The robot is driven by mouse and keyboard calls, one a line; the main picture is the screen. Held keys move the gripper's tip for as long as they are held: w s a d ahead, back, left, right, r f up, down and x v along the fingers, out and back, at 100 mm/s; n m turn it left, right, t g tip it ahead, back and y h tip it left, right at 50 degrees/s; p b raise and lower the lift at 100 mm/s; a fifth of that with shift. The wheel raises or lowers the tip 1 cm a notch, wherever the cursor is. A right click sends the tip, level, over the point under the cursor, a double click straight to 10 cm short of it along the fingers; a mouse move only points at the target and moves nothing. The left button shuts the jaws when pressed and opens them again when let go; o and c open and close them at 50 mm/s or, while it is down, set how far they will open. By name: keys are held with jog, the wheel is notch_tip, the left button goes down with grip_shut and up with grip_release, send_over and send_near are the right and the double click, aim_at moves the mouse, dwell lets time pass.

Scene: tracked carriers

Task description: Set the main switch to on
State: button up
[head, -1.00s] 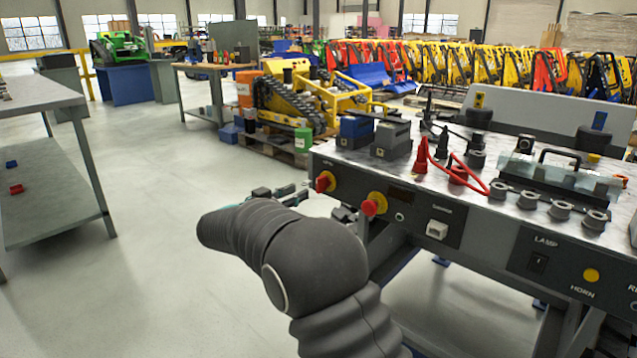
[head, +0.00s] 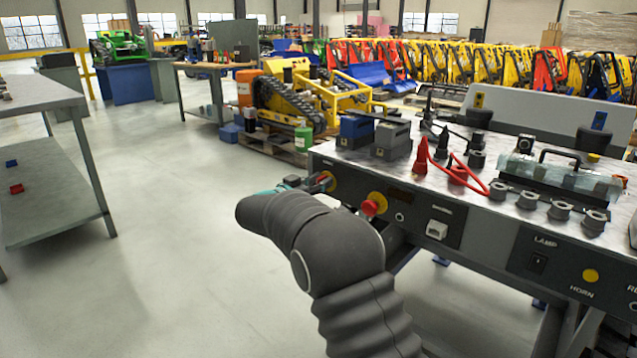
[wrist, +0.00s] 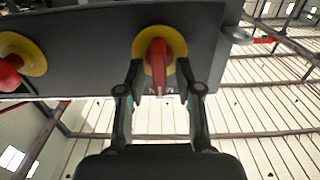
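The main switch is a red handle on a yellow round plate at the left end of the bench's front panel (head: 325,181). In the wrist view the red handle (wrist: 157,52) stands upright in the picture, with partly hidden lettering just below it. My gripper (wrist: 158,75) is open, with one finger on each side of the handle. A gap shows between the handle and each finger, so I see no firm grip. In the head view my gripper (head: 304,184) is at the switch, partly hidden by my arm.
A red mushroom button (head: 370,207) on a yellow plate sits right of the switch; it also shows at left in the wrist view (wrist: 10,70). A lamp rocker (head: 537,263) and yellow horn button (head: 591,275) are further right. Floor is clear to the left.

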grip_shut()
jog(key=shift+m, duration=0.3)
jog(key=m+b, duration=0.2)
jog(key=m, duration=0.1)
jog(key=shift+s+d+f+m, duration=0.1)
jog(key=shift+s+d+m, duration=0.05)
jog(key=shift+m, duration=0.15)
jog(key=m+b, duration=0.3)
jog(key=m, duration=0.1)
jog(key=m+b, duration=0.3)
jog(key=m, duration=0.1)
jog(key=f+m+b, duration=0.1)
jog(key=m+b, duration=0.2)
jog(key=m, duration=0.2)
jog(key=shift+s+d, duration=0.2)
jog(key=shift+d, duration=0.05)
jog(key=shift+r+m, duration=0.1)
jog(key=shift+m, duration=0.3)
